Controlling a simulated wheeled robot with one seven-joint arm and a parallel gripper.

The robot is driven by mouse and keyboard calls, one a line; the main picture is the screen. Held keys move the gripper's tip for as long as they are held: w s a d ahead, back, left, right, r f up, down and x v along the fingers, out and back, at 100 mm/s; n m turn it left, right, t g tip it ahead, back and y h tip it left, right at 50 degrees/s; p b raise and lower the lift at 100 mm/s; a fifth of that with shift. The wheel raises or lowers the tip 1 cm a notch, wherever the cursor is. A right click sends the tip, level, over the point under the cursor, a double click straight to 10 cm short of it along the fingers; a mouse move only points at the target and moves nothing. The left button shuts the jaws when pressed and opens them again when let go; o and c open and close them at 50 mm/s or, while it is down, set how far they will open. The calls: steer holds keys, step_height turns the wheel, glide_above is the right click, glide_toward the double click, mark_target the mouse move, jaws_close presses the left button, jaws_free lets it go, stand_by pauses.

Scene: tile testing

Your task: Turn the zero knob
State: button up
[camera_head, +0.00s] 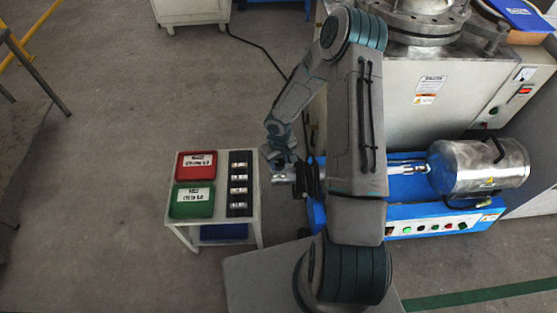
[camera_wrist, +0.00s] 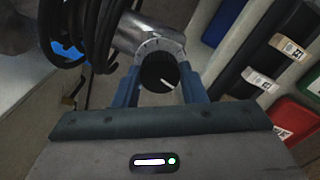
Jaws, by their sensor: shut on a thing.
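The zero knob (camera_wrist: 158,72) is a round black dial with a white pointer line. It sits on the end of a silver metal cylinder with a marked collar (camera_wrist: 150,45) in the wrist view. My gripper (camera_wrist: 157,82) has one blue finger on each side of the knob and is shut on it. In the head view my gripper (camera_head: 284,168) is at the left end of the silver cylinder (camera_head: 287,177), beside the small table. The knob itself is too small and covered to make out in the head view. The pointer line slants down to the right in the wrist view.
A white table (camera_head: 254,222) just left of my gripper holds a red tray (camera_head: 196,158), a green tray (camera_head: 191,208) and a black rack (camera_head: 238,155) with several labelled pieces. Black cables (camera_wrist: 88,30) hang close beside the cylinder. A blue machine bench (camera_head: 404,187) stands at the right.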

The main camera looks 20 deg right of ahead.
mark_target(279, 162)
steer(key=shift+n, duration=0.6)
steer(key=o, duration=1)
step_height(279, 162, up, 14)
steer(key=p, duration=0.3)
steer(key=shift+p, duration=0.4)
